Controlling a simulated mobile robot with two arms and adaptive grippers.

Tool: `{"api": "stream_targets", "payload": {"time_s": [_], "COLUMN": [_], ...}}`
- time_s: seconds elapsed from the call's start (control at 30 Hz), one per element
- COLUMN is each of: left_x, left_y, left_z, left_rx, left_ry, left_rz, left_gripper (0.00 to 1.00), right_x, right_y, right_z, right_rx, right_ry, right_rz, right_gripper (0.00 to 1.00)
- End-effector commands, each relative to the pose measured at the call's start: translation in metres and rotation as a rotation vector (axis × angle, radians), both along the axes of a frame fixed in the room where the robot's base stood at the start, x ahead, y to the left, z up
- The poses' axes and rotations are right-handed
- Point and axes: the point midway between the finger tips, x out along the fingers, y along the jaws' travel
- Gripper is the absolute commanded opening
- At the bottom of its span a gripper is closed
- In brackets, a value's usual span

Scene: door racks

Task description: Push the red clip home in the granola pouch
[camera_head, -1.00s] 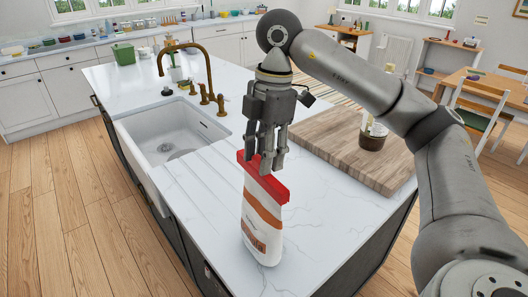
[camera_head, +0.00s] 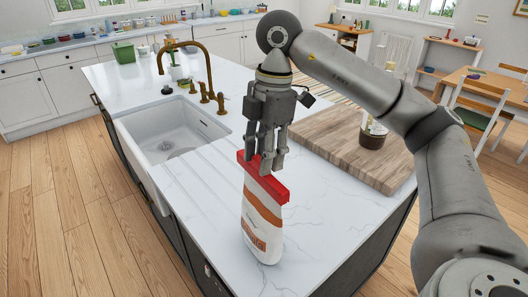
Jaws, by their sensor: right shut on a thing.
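The granola pouch (camera_head: 262,226), white with orange bands, stands upright on the white marble island top. The red clip (camera_head: 271,186) lies across the top of the pouch, sloping down to the right. My right gripper (camera_head: 267,166) points down from above, with its fingers shut on the red clip. The fingers cover part of the clip, so I cannot tell how far it sits on the pouch. My left gripper is not in view.
A wooden board (camera_head: 352,150) with a dark-filled jar (camera_head: 373,135) on it lies right of the pouch. A white sink (camera_head: 170,140) with a brass tap (camera_head: 207,65) is at the left. The marble beside the pouch is clear.

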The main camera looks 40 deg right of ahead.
Motion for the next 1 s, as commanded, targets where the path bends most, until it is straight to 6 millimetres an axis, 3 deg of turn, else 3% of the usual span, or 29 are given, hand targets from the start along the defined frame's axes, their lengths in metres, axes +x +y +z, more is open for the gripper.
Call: {"api": "stream_targets", "payload": {"time_s": [1.0], "left_x": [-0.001], "left_y": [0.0], "left_z": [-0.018], "left_rx": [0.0], "left_ry": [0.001], "left_rz": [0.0], "left_gripper": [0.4], "right_x": [0.0], "right_y": [0.0], "right_z": [-0.027], "right_rx": [0.0], "right_ry": [0.0], "right_rz": [0.0], "right_gripper": [0.2]}}
